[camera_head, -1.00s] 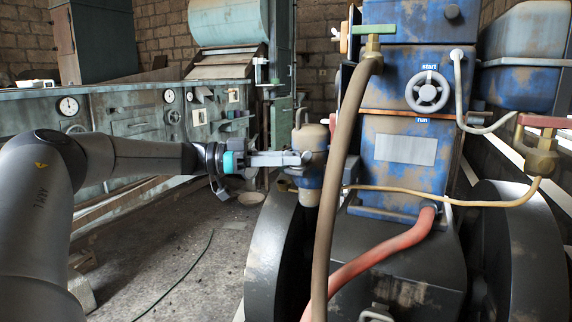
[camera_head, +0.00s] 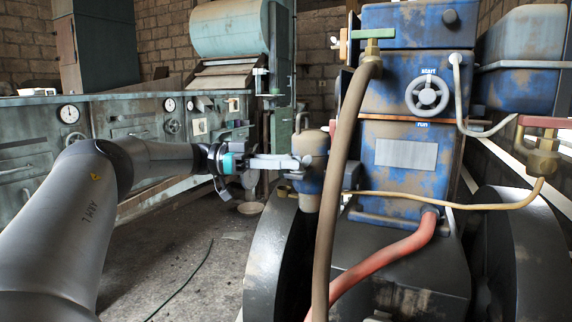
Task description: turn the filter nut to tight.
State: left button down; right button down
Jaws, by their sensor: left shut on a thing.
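The filter (camera_head: 313,143) is a tan, rounded canister with a blue lower part, at the left side of the blue engine (camera_head: 400,190). My left gripper (camera_head: 297,163) reaches in from the left at the filter's middle and is shut on what seems to be the filter nut, at the band between the tan top and the blue bottom. The fingers hide most of the nut, so its turn position cannot be read. My right gripper is not in view.
A thick brown hose (camera_head: 338,180) hangs just right of the filter. A red hose (camera_head: 385,260) and a black flywheel (camera_head: 275,255) are below. A green-handled valve (camera_head: 373,37) is above. A green control bench (camera_head: 110,125) stands behind my left arm.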

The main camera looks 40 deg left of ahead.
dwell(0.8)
pick_arm(q)
jog(key=c, duration=0.7)
grip_release()
jog(key=shift+r, duration=0.1)
jog(key=shift+s+r+n+t+y+p, duration=0.15)
jog(key=shift+n+t+y+p, duration=0.3)
jog(key=shift+t, duration=0.25)
